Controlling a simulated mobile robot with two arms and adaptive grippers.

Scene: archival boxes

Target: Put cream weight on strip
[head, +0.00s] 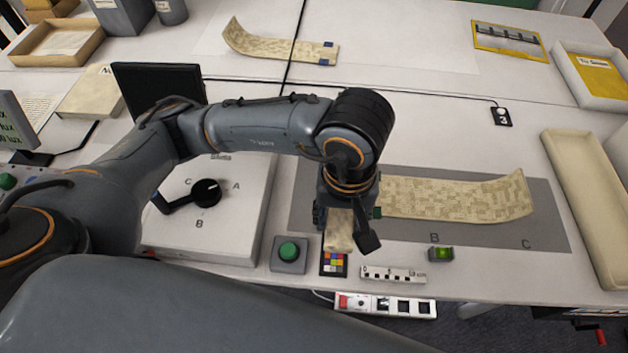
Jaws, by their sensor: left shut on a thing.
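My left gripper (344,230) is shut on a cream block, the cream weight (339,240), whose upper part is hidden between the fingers. It shows over the front left of the grey mat, just above a colour chart in the picture; I cannot tell its height. The patterned cream strip (450,198) lies on the grey mat (490,236) to the right of the gripper. Its right end curls up, and its left end is hidden behind my gripper and wrist. My right gripper is not in view.
A scale bar (393,275), colour chart (333,264) and green button box (289,254) line the front edge. A second strip (270,46) with blue blocks lies at the back. A long tray (588,205) stands right.

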